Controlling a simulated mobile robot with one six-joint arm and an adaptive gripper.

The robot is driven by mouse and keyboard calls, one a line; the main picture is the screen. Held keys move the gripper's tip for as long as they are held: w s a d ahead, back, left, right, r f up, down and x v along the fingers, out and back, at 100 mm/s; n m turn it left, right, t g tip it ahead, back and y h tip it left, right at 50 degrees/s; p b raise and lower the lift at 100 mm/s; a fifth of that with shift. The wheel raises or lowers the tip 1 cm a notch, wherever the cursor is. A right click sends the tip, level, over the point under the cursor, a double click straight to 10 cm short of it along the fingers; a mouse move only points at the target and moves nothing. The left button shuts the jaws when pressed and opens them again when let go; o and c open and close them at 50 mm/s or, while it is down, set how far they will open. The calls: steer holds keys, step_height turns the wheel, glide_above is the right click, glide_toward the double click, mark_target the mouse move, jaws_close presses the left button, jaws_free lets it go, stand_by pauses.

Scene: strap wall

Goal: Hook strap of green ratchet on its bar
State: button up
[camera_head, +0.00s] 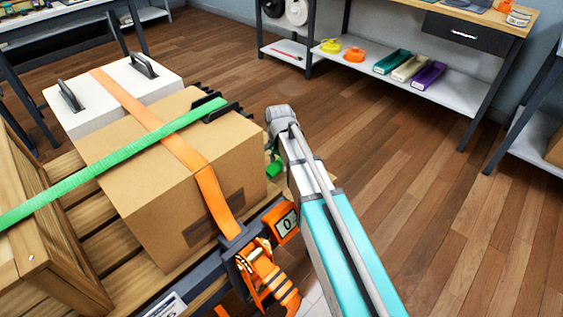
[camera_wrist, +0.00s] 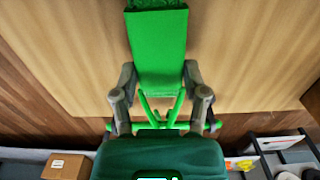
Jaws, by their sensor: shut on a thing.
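The green strap (camera_head: 110,160) runs from the left edge over the cardboard box to its far top edge. In the wrist view, its wide green end (camera_wrist: 158,50) lies between my gripper's fingertips (camera_wrist: 160,76), above a thin green wire hook (camera_wrist: 160,108). My gripper is shut on this strap end. A dark green body (camera_wrist: 160,158) fills the bottom of the wrist view; I cannot tell whether it is the ratchet. In the head view, a small green part (camera_head: 274,168) shows beside the box, below my wrist; my fingers are hidden there. I cannot make out the green ratchet's bar.
An orange strap (camera_head: 205,180) crosses the cardboard box (camera_head: 150,195) to an orange ratchet (camera_head: 262,275) with a display. A white case (camera_head: 75,105) and wooden crate (camera_head: 45,235) share the slatted pallet. The floor at right is clear before a shelf (camera_head: 430,88).

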steer(key=shift+s+a+f, duration=0.2)
steer(key=shift+s+a, duration=0.2)
steer(key=shift+s, duration=0.15)
stand_by(0.8)
steer(key=o, duration=1.3)
steer(key=shift+o, duration=0.2)
steer(key=shift+r, duration=0.15)
